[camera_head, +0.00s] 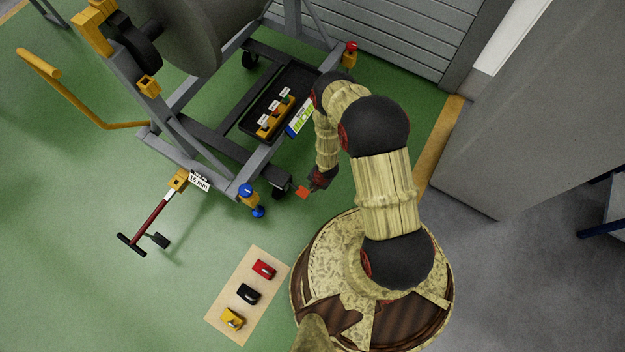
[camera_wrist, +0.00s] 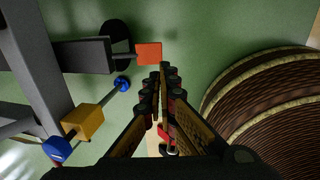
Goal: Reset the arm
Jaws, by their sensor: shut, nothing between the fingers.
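My arm is bent over my base in the head view, with my gripper (camera_head: 316,183) low beside the front right corner of the wheeled engine stand (camera_head: 205,150). The gripper points down toward the floor. In the wrist view the fingers of my gripper (camera_wrist: 166,72) are together and hold nothing. An orange-red square (camera_head: 302,192) shows right next to the fingertips in the head view. In the wrist view this square (camera_wrist: 148,53) sits at the end of a dark beam, apart from the fingers.
A tan mat (camera_head: 217,330) on the floor carries a red, a black and a yellow piece. A black tray (camera_head: 296,75) on the stand holds small labelled pieces. A grey cabinet (camera_head: 520,110) stands right. Green floor at lower left is free.

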